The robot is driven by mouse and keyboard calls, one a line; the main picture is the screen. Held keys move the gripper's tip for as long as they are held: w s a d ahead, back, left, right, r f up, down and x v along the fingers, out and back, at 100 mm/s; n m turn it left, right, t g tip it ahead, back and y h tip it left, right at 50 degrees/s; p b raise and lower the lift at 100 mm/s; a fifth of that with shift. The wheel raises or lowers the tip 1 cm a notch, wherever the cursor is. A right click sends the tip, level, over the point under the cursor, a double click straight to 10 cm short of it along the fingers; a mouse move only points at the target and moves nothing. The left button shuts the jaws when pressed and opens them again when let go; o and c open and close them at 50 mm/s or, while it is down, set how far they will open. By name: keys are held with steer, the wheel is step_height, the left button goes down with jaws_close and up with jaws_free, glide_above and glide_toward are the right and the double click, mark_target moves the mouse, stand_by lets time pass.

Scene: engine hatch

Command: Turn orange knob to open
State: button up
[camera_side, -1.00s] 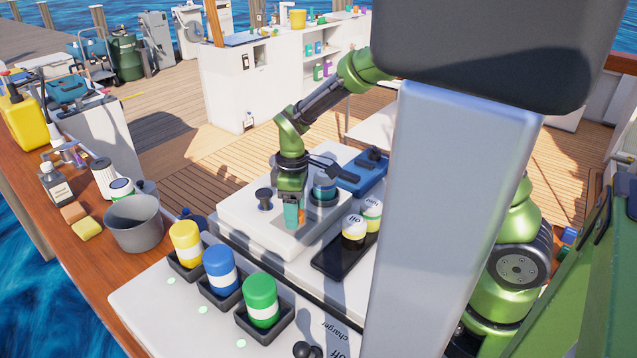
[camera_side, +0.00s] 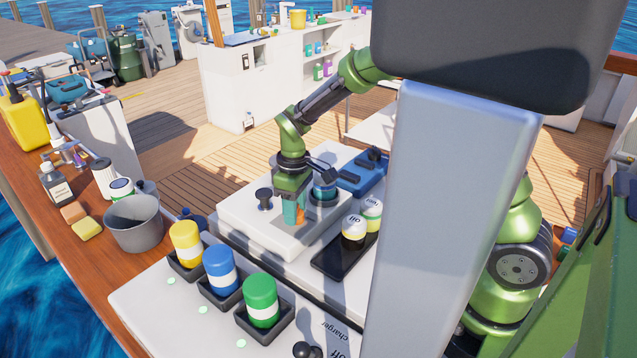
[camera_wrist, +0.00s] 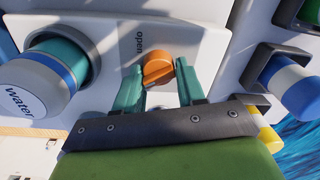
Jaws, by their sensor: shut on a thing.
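In the side view my gripper (camera_side: 294,213) points straight down at the white hatch box (camera_side: 240,222). A small part of the orange knob (camera_side: 300,215) shows beside the fingers there; the rest is hidden by them.
A water canister (camera_wrist: 24,91) stands close left of the knob in the wrist view. A black knob (camera_side: 264,194) stands left of my gripper. Oil and fuel jars (camera_side: 353,229) stand to the right. Yellow, blue and green jars (camera_side: 262,300) sit in holders in front.

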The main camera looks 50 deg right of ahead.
steer(key=m, duration=0.7)
steer(key=shift+d, duration=0.35)
steer(key=m, duration=0.4)
steer(key=shift+m+t, duration=0.3)
steer(key=shift+m, duration=0.1)
steer(key=shift+s+d+m, duration=0.1)
steer(key=shift+s+m, duration=0.1)
steer(key=shift+m, duration=1.5)
steer(key=o, duration=1)
